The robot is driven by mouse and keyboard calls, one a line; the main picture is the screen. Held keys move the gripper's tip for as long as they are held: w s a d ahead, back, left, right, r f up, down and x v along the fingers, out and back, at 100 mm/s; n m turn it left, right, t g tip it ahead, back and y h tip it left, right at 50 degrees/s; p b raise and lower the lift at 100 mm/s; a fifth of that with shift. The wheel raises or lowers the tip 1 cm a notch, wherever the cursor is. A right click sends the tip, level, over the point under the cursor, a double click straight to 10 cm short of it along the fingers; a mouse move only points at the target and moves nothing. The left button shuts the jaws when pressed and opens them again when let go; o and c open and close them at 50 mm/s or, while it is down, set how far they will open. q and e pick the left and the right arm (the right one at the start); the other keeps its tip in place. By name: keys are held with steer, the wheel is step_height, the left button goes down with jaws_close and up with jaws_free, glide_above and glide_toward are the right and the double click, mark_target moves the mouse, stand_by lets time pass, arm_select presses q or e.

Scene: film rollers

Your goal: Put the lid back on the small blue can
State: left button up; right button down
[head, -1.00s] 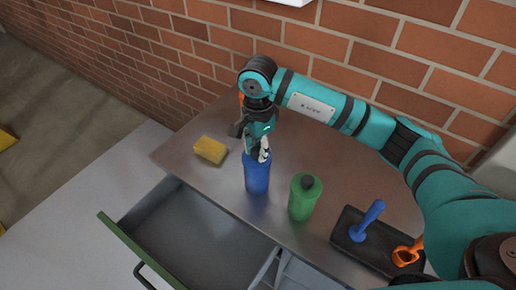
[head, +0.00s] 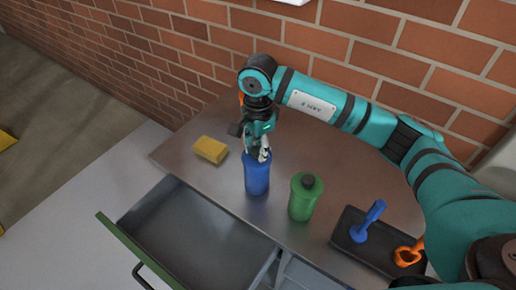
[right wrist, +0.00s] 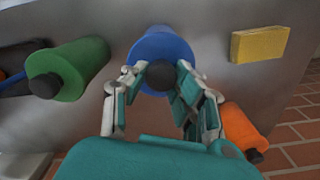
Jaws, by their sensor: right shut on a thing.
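The small blue can (head: 257,178) stands upright on the metal counter in the head view, and its blue top (right wrist: 163,45) shows in the right wrist view. My right gripper (head: 260,153) points down at the top of the can. In the right wrist view its fingers (right wrist: 172,82) are closed around the dark knob (right wrist: 160,75) of the lid, right over the can. The fingers hide part of the rim, so I cannot tell whether the lid is fully seated. My left gripper is not in view.
A green can (head: 303,199) with a dark knob stands close right of the blue can. A yellow sponge (head: 211,150) lies left. An orange can (right wrist: 243,125) is behind. A dark tray (head: 345,237) holds blue and orange tools. An open drawer (head: 190,235) is in front.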

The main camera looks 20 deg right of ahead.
stand_by(0.3)
steer(key=c, duration=1)
jaws_free()
steer(key=shift+o, duration=0.6)
steer(key=o, duration=0.4)
steer(key=shift+r, duration=0.1)
steer(key=shift+r+p, duration=1.5)
steer(key=shift+r, duration=1.9)
